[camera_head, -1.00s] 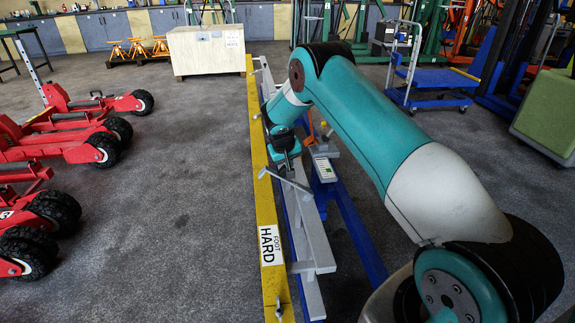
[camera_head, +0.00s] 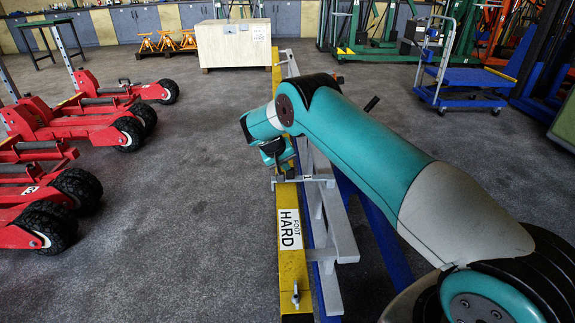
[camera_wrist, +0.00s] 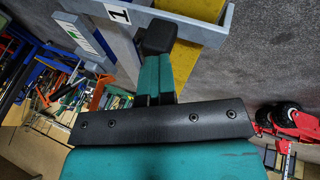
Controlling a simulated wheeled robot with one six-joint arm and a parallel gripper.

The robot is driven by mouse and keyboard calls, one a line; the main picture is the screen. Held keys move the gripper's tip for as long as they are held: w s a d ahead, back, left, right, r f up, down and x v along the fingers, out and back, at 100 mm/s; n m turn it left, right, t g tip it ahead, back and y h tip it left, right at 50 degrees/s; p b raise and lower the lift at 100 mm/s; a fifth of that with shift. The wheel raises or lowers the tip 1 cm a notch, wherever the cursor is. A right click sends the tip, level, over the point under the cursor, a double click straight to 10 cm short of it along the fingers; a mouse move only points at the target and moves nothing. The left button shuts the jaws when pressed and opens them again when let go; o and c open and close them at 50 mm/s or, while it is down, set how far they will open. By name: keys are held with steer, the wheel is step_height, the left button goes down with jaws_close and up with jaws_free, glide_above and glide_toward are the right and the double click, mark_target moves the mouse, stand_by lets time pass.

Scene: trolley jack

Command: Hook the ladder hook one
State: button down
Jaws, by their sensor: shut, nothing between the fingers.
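The ladder hook one looks like a grey bar (camera_wrist: 135,19) with a "1" label, at the top of the wrist view. It reaches across the yellow beam (camera_wrist: 186,60) and its end turns up on the far side. In the head view the hook (camera_head: 318,181) runs from the grey ladder frame (camera_head: 340,235) towards the yellow beam (camera_head: 291,262). My gripper (camera_wrist: 158,38) is shut and empty, with its dark tip close to the bar; I cannot tell whether they touch. In the head view my gripper (camera_head: 282,174) is over the yellow beam, partly hiding the hook's end.
Red wheeled jacks (camera_head: 75,195) stand on the left. A pale crate (camera_head: 234,43) stands beyond the beam's far end. A blue trolley (camera_head: 460,80) is at the back right. Blue rails (camera_head: 385,240) run right of the ladder frame.

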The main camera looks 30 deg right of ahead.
steer(key=shift+a+f, duration=0.35)
steer(key=shift+f, duration=0.2)
steer(key=w+a+p+v, duration=0.1)
steer(key=w+p+v, duration=0.1)
steer(key=v, duration=1.1)
steer(key=shift+a+p, duration=0.25)
steer(key=shift+p, duration=0.2)
steer(key=shift+w+f, duration=0.1)
steer(key=shift+f, duration=0.05)
